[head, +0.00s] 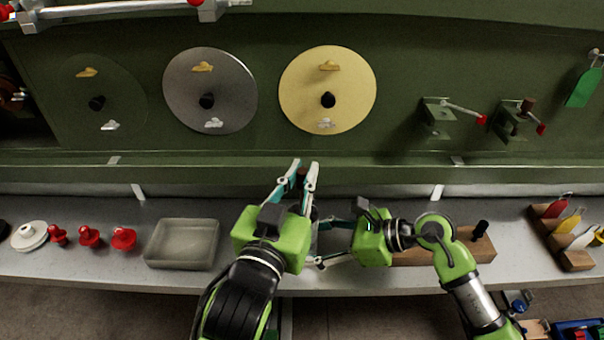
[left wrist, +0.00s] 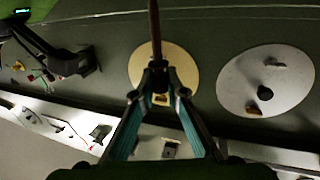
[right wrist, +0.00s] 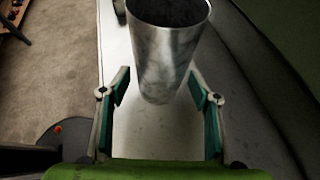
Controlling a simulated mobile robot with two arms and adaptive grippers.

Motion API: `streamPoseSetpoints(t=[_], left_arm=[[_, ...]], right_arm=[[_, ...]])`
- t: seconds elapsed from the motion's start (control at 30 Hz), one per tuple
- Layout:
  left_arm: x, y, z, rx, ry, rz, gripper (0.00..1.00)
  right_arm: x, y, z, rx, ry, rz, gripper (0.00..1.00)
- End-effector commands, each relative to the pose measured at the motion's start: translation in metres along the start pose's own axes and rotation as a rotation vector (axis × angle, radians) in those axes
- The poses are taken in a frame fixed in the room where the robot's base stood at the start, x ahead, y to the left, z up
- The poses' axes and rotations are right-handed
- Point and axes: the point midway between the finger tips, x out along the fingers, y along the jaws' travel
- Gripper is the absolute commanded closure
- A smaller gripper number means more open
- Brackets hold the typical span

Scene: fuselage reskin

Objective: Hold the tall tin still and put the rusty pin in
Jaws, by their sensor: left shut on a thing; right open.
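The tall tin (right wrist: 165,55) is a shiny metal cup with a dark open mouth, upright on the grey bench. In the head view it is mostly hidden between my arms. My right gripper (right wrist: 158,88) is open, its fingers on either side of the tin's lower part with gaps showing. It also shows in the head view (head: 322,243). My left gripper (head: 304,170) is raised above the bench, shut on the rusty pin (left wrist: 155,28). In the left wrist view the pin is a thin brown rod sticking out past the fingertips (left wrist: 157,76).
A grey tray (head: 182,265) and several red knobs (head: 90,236) are on the bench's left. A wooden block (head: 480,245) with a black peg is right of my right gripper, and a rack of coloured handles (head: 570,255) is farther right. Discs (head: 345,85) and clamps (head: 440,115) are on the green wall.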

Motion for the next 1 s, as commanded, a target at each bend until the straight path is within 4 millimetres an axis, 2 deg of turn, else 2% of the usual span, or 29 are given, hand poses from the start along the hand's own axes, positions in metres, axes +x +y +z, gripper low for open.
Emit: streamPoseSetpoints(t=[0.2,0.5,0.53,0.6,0.63,1.0], left_arm=[[0.0000,0.0000,-0.0003,0.000,0.001,0.000,1.00],[0.0000,0.0000,-0.0003,0.000,0.001,0.000,1.00],[0.0000,0.0000,-0.0003,0.000,0.001,0.000,1.00],[0.0000,0.0000,-0.0003,0.000,0.001,0.000,1.00],[0.0000,0.0000,-0.0003,0.000,0.001,0.000,1.00],[0.0000,0.0000,-0.0002,0.000,0.001,0.000,1.00]], right_arm=[[0.0131,0.0001,-0.0001,0.000,0.000,0.000,0.43],[0.0144,0.0000,0.0000,0.000,0.000,0.000,0.43],[0.0144,0.0000,0.0000,0.000,0.000,0.000,0.48],[0.0143,0.0000,0.0000,0.000,0.000,0.000,0.66],[0.0143,0.0000,0.0000,0.000,0.000,0.000,0.71],[0.0142,0.0001,0.0000,0.000,0.000,0.000,0.71]])
